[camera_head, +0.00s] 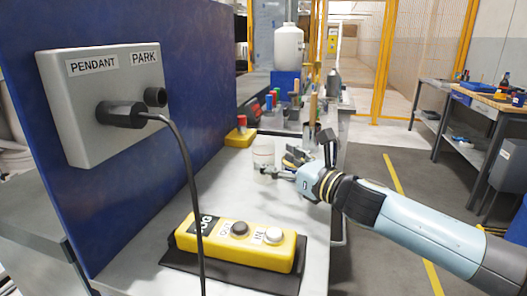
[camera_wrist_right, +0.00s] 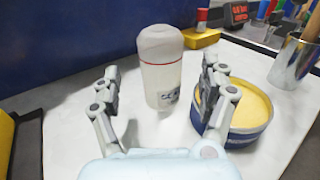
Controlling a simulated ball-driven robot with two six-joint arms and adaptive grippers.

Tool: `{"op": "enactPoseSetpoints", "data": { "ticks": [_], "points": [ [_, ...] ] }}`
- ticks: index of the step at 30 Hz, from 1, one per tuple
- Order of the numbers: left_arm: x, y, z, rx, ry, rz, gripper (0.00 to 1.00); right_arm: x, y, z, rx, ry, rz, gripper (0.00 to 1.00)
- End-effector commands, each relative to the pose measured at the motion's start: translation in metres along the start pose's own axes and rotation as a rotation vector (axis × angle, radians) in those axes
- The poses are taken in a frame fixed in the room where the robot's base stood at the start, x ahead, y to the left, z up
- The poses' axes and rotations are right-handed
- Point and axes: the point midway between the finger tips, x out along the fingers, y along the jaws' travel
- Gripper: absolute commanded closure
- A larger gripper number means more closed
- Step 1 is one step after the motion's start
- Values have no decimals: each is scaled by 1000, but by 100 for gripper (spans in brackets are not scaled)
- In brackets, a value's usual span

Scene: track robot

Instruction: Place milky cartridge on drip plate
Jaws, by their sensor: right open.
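The milky cartridge (camera_head: 263,152) is a whitish cylinder with a rounded top and a thin red line, upright on the grey bench. In the right wrist view the cartridge (camera_wrist_right: 161,68) stands ahead, between the lines of the two fingers, with a gap each side. My right gripper (camera_head: 285,167) is open and empty beside it; its fingers also show in the right wrist view (camera_wrist_right: 160,85). I cannot make out a drip plate for certain. A round blue-rimmed dish with yellow inside (camera_wrist_right: 248,104) sits right of the cartridge, partly behind the right finger. My left gripper is not in view.
A yellow pendant box (camera_head: 238,241) with buttons lies on a dark mat in front. A black cable hangs from the grey socket box (camera_head: 107,100) on the blue panel. A red-topped yellow block (camera_head: 240,135) and a metal cup (camera_wrist_right: 294,62) stand farther back.

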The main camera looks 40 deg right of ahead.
Motion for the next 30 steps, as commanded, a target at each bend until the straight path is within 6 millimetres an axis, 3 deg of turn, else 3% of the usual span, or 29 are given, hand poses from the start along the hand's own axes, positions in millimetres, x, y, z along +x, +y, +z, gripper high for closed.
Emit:
{"op": "enactPoseSetpoints", "data": {
  "ticks": [10, 20, 30],
  "points": [
    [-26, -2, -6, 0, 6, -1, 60, 45, -1, -2, 2, -2, -2, 22],
    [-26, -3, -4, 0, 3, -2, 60, 51, -1, -5, 1, 0, 0, 23],
    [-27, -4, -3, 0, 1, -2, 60, 51, -1, -5, 1, 0, 0, 68]
  ]
}}
